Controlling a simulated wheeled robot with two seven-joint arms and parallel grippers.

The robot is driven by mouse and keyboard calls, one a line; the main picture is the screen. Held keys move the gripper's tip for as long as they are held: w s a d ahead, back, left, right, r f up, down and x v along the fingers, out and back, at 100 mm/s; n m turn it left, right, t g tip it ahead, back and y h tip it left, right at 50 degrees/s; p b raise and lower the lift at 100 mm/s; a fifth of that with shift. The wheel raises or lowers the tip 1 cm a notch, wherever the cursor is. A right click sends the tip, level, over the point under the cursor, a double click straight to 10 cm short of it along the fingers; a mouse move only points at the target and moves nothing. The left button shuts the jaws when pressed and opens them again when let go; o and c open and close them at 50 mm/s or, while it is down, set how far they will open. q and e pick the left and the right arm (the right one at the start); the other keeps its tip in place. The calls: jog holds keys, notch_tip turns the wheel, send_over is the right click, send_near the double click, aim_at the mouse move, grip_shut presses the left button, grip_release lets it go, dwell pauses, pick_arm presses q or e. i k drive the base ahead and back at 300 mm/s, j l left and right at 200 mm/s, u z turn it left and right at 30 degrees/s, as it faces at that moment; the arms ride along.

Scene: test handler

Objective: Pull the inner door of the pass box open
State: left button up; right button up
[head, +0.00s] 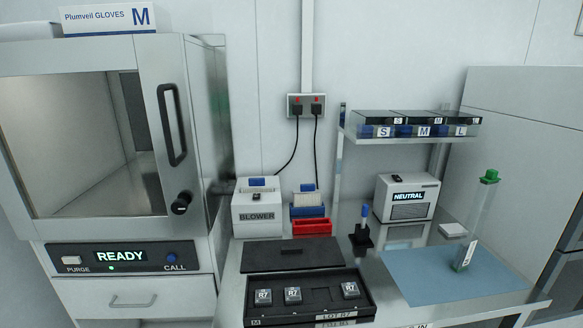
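The pass box (212,110) is a steel cabinet at the left. Its inner door (152,72) has a wide steel frame around a large window, and it appears shut against the box front. A black vertical bar handle (172,125) is on the door's right side. A black round knob or latch (181,203) sits below the handle. Through the window the chamber looks empty. The panel below the door shows a lit "READY" display (120,257). Neither of my grippers is in view.
A glove box (108,19) lies on top of the pass box. Right of it, a bench holds a blower (258,212), a black tray (308,298) with several chips, a red bin (311,228) and a tall clear tube (477,220) on a blue mat (425,279). A drawer (133,299) is below the panel.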

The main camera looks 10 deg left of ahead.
aim_at(159, 58)
jog(key=u, duration=1.75)
